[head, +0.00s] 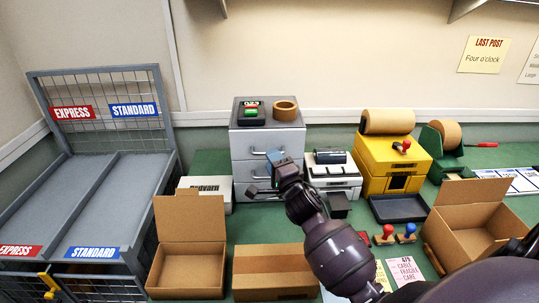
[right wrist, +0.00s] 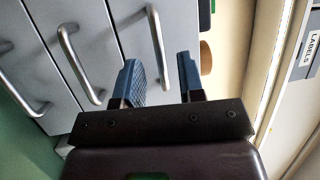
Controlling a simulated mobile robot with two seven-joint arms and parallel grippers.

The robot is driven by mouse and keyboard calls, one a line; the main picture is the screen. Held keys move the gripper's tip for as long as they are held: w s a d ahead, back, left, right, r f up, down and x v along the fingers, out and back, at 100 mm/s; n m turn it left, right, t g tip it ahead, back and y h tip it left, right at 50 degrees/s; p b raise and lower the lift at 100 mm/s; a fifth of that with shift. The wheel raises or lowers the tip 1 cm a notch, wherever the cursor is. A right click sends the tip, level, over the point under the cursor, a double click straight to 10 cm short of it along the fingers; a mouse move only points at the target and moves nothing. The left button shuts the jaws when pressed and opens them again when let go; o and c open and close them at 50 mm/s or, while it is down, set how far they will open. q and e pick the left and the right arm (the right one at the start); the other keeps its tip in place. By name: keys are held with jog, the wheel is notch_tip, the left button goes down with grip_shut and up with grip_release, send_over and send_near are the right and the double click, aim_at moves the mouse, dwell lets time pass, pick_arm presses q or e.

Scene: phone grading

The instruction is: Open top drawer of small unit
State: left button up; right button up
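The small grey drawer unit (head: 244,140) stands at the back of the green bench, its drawers shut. In the right wrist view its front (right wrist: 100,30) shows turned sideways, with several bar handles. The top drawer's handle (right wrist: 157,45) is the one nearest the unit's top edge. My right gripper (head: 270,174) is in front of the unit and hides part of its front. In the right wrist view my right gripper (right wrist: 160,82) is open, its two blue fingers on either side of the top handle's near end. Contact cannot be told. My left gripper is not in view.
A tape roll (head: 285,110) and a small device (head: 251,112) sit on the unit. A white printer (head: 333,174) and yellow dispenser (head: 382,150) stand to its right. A wire-backed sorting rack (head: 100,195) is at left.

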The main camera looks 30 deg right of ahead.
aim_at(266, 129)
jog(key=shift+x, duration=1.35)
grip_shut()
